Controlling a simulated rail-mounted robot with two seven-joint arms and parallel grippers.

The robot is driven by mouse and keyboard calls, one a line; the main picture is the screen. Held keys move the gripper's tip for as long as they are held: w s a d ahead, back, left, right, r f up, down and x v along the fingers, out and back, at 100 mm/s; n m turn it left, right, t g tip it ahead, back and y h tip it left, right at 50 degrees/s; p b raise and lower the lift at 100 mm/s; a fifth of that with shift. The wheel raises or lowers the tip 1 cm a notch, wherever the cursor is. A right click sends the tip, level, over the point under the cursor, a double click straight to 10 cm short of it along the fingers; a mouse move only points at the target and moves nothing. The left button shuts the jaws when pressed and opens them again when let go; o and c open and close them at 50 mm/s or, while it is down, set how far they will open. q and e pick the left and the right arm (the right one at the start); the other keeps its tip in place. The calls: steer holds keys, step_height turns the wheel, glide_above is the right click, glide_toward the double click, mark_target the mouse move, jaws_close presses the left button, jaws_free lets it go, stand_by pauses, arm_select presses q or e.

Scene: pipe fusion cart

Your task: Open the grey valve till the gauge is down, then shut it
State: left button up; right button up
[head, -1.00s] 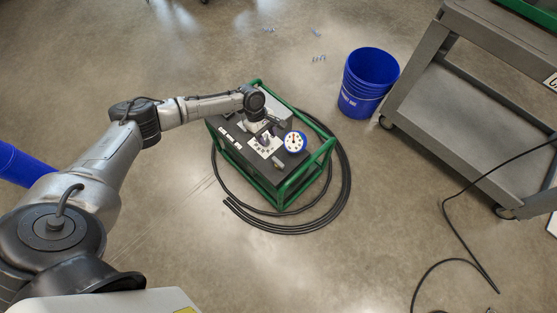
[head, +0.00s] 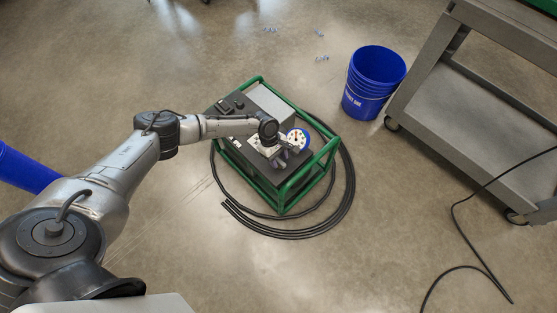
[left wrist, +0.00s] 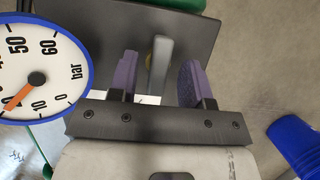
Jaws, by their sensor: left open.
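The grey valve handle (left wrist: 160,66) is an upright flat lever with a brass part beside it. In the left wrist view it lies between the purple fingers of my left gripper (left wrist: 159,72), with a gap on both sides. The left gripper (head: 287,156) is open over the cart top, close to the gauge. The white round gauge (head: 297,138) has a blue rim. In the wrist view the gauge (left wrist: 48,65) is cut off at the left; its orange needle points lower left, past the 10 bar mark. In the head view my gripper hides the handle. My right gripper is out of view.
The dark cart has a green tube frame (head: 325,165). Black hose (head: 280,233) coils on the floor around it. A blue bucket (head: 371,85) stands behind right, and a grey shelf trolley (head: 470,115) stands at the right.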

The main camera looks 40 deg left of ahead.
arm_select(q)
steer(key=shift+d+f, duration=0.1)
steer(key=shift+f, duration=0.1)
steer(key=shift+c, duration=0.2)
jaws_close()
